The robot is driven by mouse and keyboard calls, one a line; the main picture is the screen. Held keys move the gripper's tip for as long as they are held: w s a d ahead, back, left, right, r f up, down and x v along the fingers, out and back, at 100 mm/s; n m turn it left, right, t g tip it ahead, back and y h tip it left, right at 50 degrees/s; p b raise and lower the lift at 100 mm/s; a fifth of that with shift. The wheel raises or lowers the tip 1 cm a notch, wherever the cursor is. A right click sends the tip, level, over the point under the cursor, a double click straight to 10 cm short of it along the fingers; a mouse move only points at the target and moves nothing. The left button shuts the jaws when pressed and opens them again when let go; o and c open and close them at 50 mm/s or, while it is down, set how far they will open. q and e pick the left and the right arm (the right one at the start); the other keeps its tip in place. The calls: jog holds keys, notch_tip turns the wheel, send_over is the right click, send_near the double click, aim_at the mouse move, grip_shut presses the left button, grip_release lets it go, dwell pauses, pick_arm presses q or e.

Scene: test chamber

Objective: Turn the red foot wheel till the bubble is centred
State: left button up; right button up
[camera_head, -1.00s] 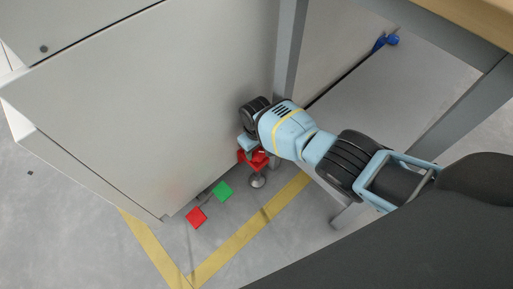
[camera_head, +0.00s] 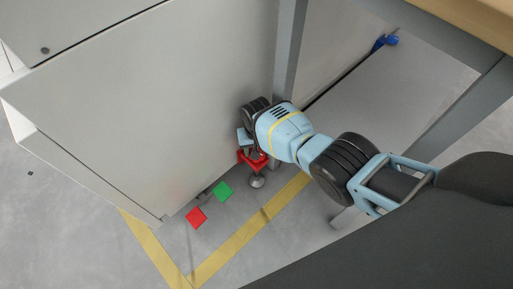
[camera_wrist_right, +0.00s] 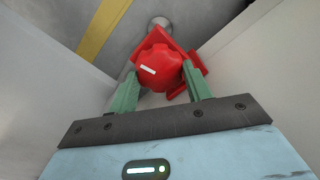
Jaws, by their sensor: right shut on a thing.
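The red foot wheel (camera_wrist_right: 157,68) is a lobed knob with a white mark, seen close in the right wrist view. My right gripper (camera_wrist_right: 161,88) has its two green fingers on either side of the wheel and is shut on it. In the head view the red foot wheel (camera_head: 259,161) shows only in part below my right gripper (camera_head: 250,146), low at the cabinet's edge. A round metal foot (camera_head: 257,181) stands on the floor beneath it. No bubble level can be made out in these views. My left gripper is not in view.
A grey cabinet (camera_head: 150,90) stands close on the left of my right arm. A table leg (camera_head: 290,45) rises just behind the gripper. A blue foot wheel (camera_head: 385,41) is farther back.

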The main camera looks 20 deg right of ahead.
dwell(0.3)
jog(key=o, duration=1)
notch_tip(320, 180, up, 8)
jog(key=p, duration=0.4)
jog(key=shift+p, duration=0.35)
jog(key=shift+f, duration=0.1)
